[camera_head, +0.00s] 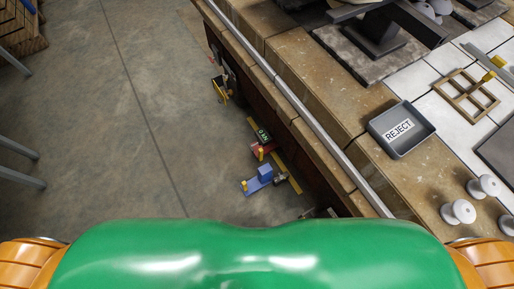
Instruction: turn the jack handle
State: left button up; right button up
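Low beside the counter's front edge, a small blue device (265,176) with a yellow peg shows. Just beyond it is a red device (264,149) with another yellow peg and a dark display (263,135) that appears to read "0 kN". These look like the jack area, but I cannot tell which part is the jack handle. Neither of my grippers is in view. My green and orange body fills the bottom of the picture.
The brown counter (320,75) with a metal rail (290,95) runs diagonally on the right. On it are a grey REJECT tray (428,135), white spools (459,212) and a wooden frame (449,98). The concrete floor (110,130) on the left is mostly clear.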

aim_at(251, 147)
jog(key=i+j+z, duration=0.15)
jog(key=j+z, duration=1.75)
jog(key=k+j+z, duration=0.2)
jog(key=j+z, duration=0.15)
jog(key=z, duration=0.15)
